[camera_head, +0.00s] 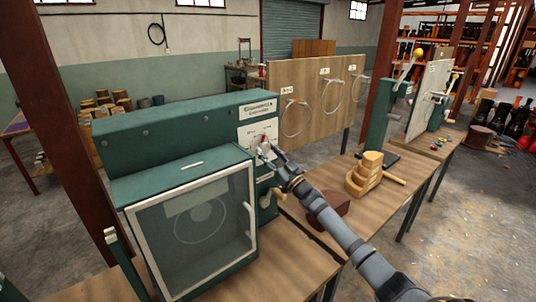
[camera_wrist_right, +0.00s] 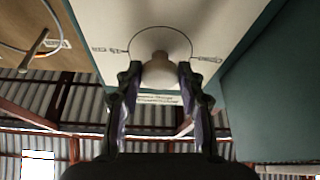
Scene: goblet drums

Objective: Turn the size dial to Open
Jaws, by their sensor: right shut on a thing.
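The size dial (camera_wrist_right: 160,73) is a pale round knob on a white panel with a dark arc drawn around it. Small labels sit at the left and right ends of the arc, too small to read. In the head view the dial (camera_head: 264,145) is on the white front panel (camera_head: 252,132) of a green machine (camera_head: 170,130). My right gripper (camera_head: 272,156) reaches in from the lower right. In the wrist view its two fingers (camera_wrist_right: 158,78) close on either side of the knob. The dial's pointer is not clearly visible. My left gripper is out of view.
A glass-fronted door (camera_head: 200,228) with a pale handle is just left of my right arm. A stacked wooden block (camera_head: 364,178) and a dark brown piece (camera_head: 327,210) lie on the bench to the right. A board with hoops (camera_head: 318,98) stands behind.

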